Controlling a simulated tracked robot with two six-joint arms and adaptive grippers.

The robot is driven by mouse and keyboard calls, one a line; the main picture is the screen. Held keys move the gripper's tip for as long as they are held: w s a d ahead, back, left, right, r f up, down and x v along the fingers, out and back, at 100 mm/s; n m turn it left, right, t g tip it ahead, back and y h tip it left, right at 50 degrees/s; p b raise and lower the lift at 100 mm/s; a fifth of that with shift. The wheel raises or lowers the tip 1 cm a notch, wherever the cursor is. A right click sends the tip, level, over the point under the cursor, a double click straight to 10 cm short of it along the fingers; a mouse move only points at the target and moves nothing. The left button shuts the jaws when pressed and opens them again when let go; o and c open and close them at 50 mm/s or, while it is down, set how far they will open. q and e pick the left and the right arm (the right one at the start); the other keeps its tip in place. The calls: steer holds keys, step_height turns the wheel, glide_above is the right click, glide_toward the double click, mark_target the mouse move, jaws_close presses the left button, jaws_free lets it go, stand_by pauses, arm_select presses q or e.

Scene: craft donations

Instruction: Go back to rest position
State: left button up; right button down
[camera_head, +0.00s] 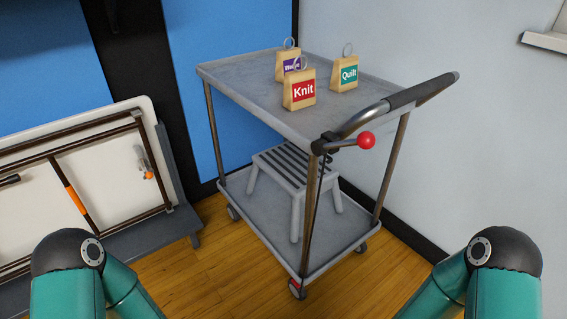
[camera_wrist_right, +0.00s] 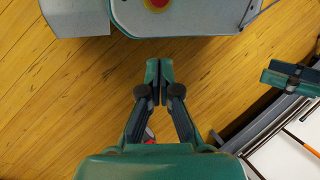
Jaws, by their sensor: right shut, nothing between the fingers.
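In the head view only my two teal arms show at the lower left and lower right, with both grippers out of that picture. In the right wrist view my right gripper (camera_wrist_right: 153,82) is shut and empty, its fingertips together above the wooden floor. A teal and dark part at the right edge of that view looks like my left gripper (camera_wrist_right: 291,78). It is cut off, and I cannot tell whether it is open or shut.
A grey cart (camera_head: 235,82) carries bags labelled Knit (camera_head: 302,90), Quilt (camera_head: 346,73) and a partly hidden purple-labelled bag (camera_head: 287,62). A step stool (camera_head: 282,168) stands on its lower shelf. A framed panel (camera_head: 105,170) leans at left. Wooden floor (camera_head: 220,260) lies clear in front.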

steer(key=w+r+m+t+p, duration=0.2)
steer(key=w+r+m+p, duration=0.1)
steer(key=r+p, duration=2.8)
steer(key=shift+t+p, duration=0.4)
steer(key=shift+p, duration=0.1)
steer(key=shift+d, duration=0.15)
